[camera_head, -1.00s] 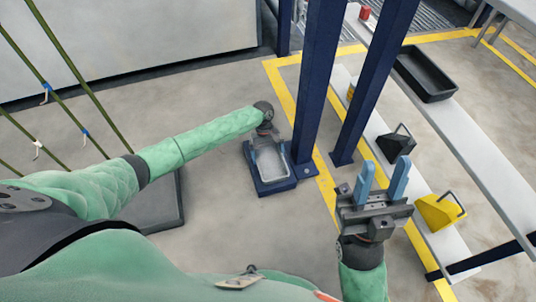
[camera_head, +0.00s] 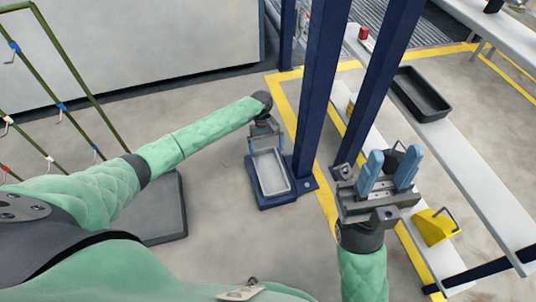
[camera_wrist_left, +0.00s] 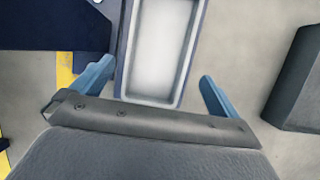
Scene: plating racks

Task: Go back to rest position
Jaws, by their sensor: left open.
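My left gripper (camera_head: 266,143) is at the end of the outstretched green-sleeved arm, above and beside a grey rectangular tray (camera_head: 271,172). In the left wrist view its two blue fingers (camera_wrist_left: 155,88) are spread wide and nothing is between them but the view of the tray (camera_wrist_left: 160,50) beyond. My right gripper (camera_head: 390,172) is at the right, pointing up in the picture, with its two blue fingers apart and no held thing visible between them.
Dark blue posts (camera_head: 318,90) stand just right of the tray. A bench (camera_head: 470,170) carries a black bin (camera_head: 420,94); a yellow scoop-like holder (camera_head: 436,226) is below. A rack with green rods (camera_head: 70,90) stands at the left. Open floor lies between.

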